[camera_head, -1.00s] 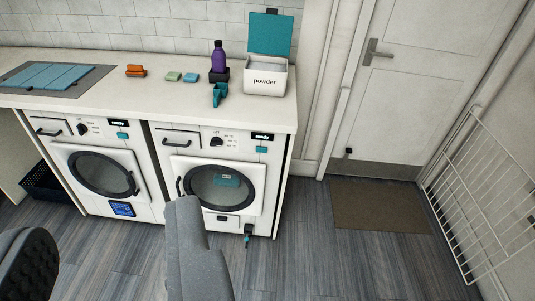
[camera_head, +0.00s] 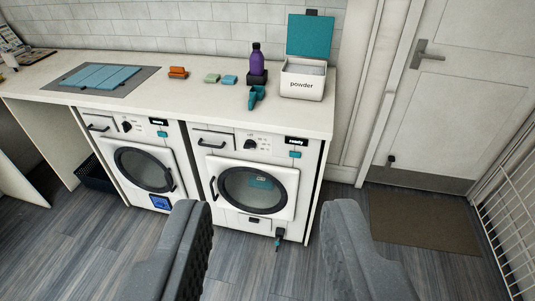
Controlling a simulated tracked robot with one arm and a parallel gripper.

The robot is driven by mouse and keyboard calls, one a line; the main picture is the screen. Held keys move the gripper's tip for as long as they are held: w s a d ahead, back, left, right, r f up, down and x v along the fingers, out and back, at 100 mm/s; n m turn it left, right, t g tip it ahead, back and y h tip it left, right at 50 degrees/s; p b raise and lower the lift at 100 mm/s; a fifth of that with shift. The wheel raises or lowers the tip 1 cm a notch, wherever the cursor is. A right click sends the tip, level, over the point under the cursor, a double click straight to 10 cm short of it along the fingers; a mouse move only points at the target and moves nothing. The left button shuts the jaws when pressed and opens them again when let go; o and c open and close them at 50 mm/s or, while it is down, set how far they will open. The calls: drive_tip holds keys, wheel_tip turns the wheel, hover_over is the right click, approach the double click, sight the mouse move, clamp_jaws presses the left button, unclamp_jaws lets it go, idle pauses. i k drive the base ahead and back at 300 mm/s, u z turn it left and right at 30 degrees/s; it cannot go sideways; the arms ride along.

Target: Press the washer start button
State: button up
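Two white front-loading machines stand side by side under the counter: a left machine (camera_head: 134,185) and a right machine (camera_head: 230,222). Each has a round dark door, a knob, a small display and a teal button. The left teal button (camera_head: 162,134) sits under its display. The right teal button (camera_head: 295,155) sits under a display reading "ready". I cannot tell which machine is the washer. A teal item shows behind the right door's glass. My gripper (camera_head: 268,222) is open and empty, its two grey padded fingers wide apart in front of the right machine, apart from both buttons.
The white counter (camera_head: 200,100) holds a powder box (camera_head: 302,80) with a raised teal lid, a purple bottle (camera_head: 256,62), a teal scoop (camera_head: 256,97), several small blocks and folded blue cloth (camera_head: 100,77). A door (camera_head: 440,90), brown mat (camera_head: 425,220) and wire rack (camera_head: 510,225) are right.

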sight(292, 154)
drive_tip(key=i, duration=0.95)
drive_tip(key=u, duration=0.05)
